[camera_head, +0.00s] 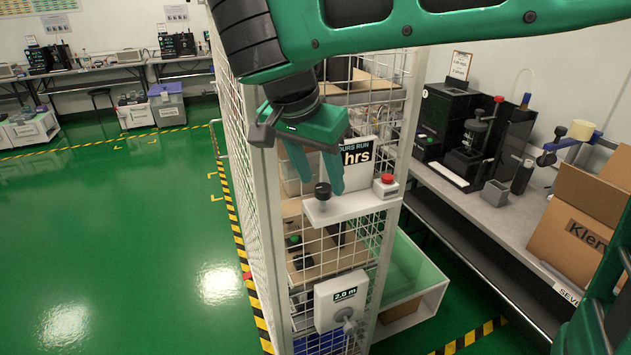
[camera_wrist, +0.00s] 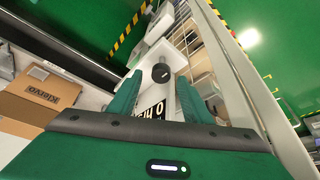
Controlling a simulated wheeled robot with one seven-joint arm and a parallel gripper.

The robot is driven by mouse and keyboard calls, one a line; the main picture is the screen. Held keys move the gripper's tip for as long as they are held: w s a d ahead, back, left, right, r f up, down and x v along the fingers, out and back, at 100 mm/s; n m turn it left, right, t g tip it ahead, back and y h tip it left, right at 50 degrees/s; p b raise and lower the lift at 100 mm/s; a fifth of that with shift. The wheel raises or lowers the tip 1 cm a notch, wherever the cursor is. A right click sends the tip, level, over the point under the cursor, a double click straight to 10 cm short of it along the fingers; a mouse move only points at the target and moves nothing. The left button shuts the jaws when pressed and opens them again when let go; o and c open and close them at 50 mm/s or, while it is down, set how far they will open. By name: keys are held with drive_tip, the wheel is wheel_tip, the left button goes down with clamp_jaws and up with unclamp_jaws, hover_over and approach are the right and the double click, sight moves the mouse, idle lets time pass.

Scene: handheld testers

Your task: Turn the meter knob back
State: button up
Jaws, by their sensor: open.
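A round black knob (camera_head: 322,191) stands up from a small white shelf (camera_head: 350,206) on the front of the wire cage. My gripper (camera_head: 319,176) points down with its two green fingers around the knob, one on each side. The wrist view shows the knob (camera_wrist: 161,72) near the gap between the fingertips (camera_wrist: 158,84), with visible space beside it; I see no clear contact. The gripper is open. A white meter panel (camera_head: 358,158) reading "hrs" stands just behind the shelf, partly hidden by my gripper.
A red button (camera_head: 387,180) sits on the shelf's right end. A white box marked "2.0 m" (camera_head: 341,297) with a grey knob (camera_head: 345,315) hangs lower on the cage. A bench (camera_head: 480,213) with black devices and a cardboard box (camera_head: 582,215) is at right. The floor at left is clear.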

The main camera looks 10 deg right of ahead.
drive_tip(key=shift+x, duration=1.1)
